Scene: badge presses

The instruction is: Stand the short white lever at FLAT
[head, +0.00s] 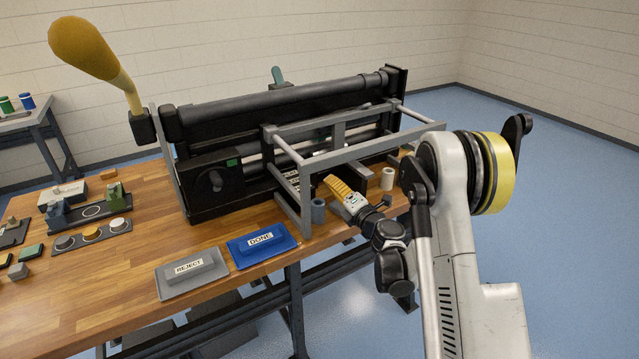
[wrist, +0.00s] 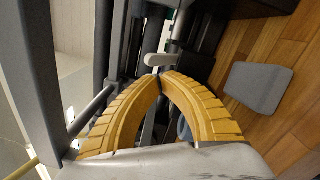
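The short white lever (wrist: 160,60) shows in the wrist view as a pale, rounded bar lying roughly across the picture, just beyond my fingertips. Its right end meets the dark body of the press (head: 280,115). In the head view I cannot make the lever out clearly behind the grey frame and my gripper. My gripper (head: 331,181) has yellow ribbed fingers and reaches in at the front of the press. In the wrist view the fingertips (wrist: 160,75) meet, with nothing clearly between them. They are very close to the lever; I cannot tell whether they touch it. The FLAT mark is not readable.
A grey guard frame (head: 303,205) surrounds my gripper closely. A grey cup (head: 318,211) and a pale cup (head: 388,178) stand nearby. The grey REJECT tray (head: 192,273) and blue DONE tray (head: 262,247) lie at the table's front. A large yellow-knobbed handle (head: 88,55) rises at left.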

